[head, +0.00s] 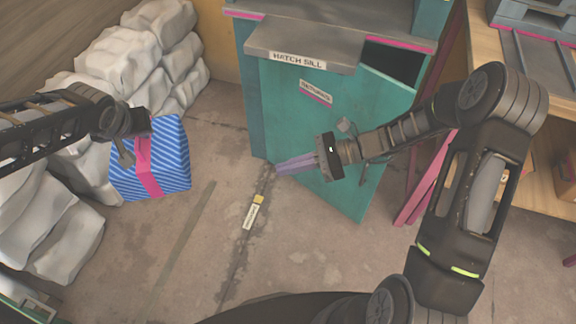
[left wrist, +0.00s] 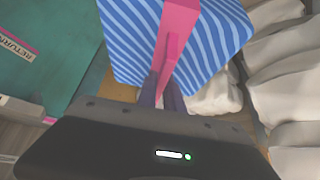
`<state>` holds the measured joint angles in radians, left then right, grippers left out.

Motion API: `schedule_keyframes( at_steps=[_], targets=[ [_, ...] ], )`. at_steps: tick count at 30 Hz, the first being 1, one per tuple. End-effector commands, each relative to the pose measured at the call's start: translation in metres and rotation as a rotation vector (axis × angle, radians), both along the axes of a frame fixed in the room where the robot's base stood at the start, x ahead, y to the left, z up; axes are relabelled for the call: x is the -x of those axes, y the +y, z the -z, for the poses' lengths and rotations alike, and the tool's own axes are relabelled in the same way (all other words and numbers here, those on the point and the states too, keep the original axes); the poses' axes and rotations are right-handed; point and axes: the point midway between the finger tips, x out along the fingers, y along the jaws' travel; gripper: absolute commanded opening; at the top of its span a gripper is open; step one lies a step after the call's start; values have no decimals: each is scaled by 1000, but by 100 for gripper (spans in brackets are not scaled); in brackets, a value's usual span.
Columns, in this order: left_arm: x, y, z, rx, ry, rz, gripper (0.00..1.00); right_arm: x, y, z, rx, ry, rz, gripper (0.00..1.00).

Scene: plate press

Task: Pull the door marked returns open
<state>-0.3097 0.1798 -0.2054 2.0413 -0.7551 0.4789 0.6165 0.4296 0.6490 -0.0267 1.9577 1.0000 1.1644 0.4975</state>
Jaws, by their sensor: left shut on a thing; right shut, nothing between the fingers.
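The teal door (head: 340,185) with a RETURNS label (head: 316,92) stands ajar, with a dark gap at its upper right. The label also shows in the left wrist view (left wrist: 18,45). A grey fitting (head: 346,126), perhaps its handle, is partly hidden behind my right gripper. My right gripper (head: 280,167) is shut and empty in front of the door, fingers pointing left. My left gripper (head: 138,143) is shut on the pink ribbon of a blue striped gift box (head: 168,170), left of the door. The ribbon between its fingers shows in the left wrist view (left wrist: 162,85).
A grey ledge marked HATCH SILL (head: 300,40) juts out above the door. Pale sacks (head: 140,50) are piled at the left. A wooden bench (head: 525,110) stands at the right, behind my right arm. The floor before the door is mostly clear, with a small label (head: 251,215).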

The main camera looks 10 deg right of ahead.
Motion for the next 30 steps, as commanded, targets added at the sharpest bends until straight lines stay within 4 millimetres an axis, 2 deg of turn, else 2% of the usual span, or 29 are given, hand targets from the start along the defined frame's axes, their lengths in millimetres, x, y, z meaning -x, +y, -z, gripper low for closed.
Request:
schedule_keyframes(
  at_steps=[7, 11, 17, 27, 30],
  targets=[
    [-1, 0, -3, 2, -6, 1, 0, 0, -2, -1, 0, 0, 1, 0],
    [-1, 0, -3, 2, -6, 1, 0, 0, -10, -4, 0, -1, 3, 0],
    [-1, 0, -4, 2, -6, 1, 0, 4, -38, -12, 1, -2, 4, 0],
    [-1, 0, -8, 2, -6, 1, 0, 12, -96, -31, 1, 0, 4, 0],
    [-1, 0, -9, 2, -6, 1, 0, 14, -106, -34, 0, 0, 2, 0]
  ],
)
